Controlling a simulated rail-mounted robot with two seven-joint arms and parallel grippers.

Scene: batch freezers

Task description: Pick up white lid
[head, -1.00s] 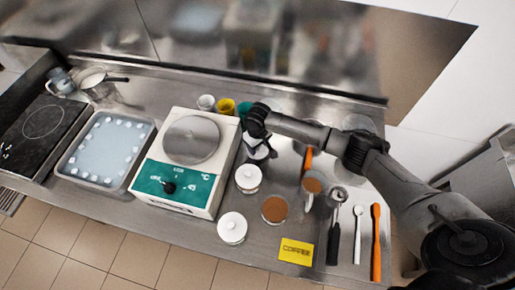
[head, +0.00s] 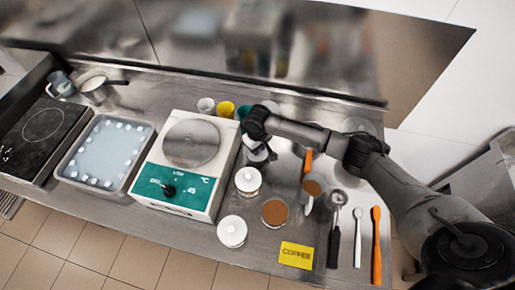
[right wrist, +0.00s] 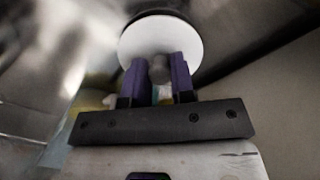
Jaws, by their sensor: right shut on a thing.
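In the right wrist view a round white lid (right wrist: 183,36) lies between and beyond the purple fingertips of my right gripper (right wrist: 159,72). The gripper is shut on the lid's knob. In the head view my right gripper (head: 259,148) is at the counter's middle, right of the scale-like machine, and largely hides the lid and what is under it. Two more white-lidded jars, one at mid-counter (head: 248,178) and one nearer the front (head: 232,229), stand in front of it. My left gripper is not in view.
A white and green machine (head: 190,165) stands left of the jars. An open jar of brown powder (head: 275,211), a yellow COFFEE card (head: 296,255) and several utensils, including an orange-handled one (head: 376,240), are to the right. Cups (head: 226,109) stand behind.

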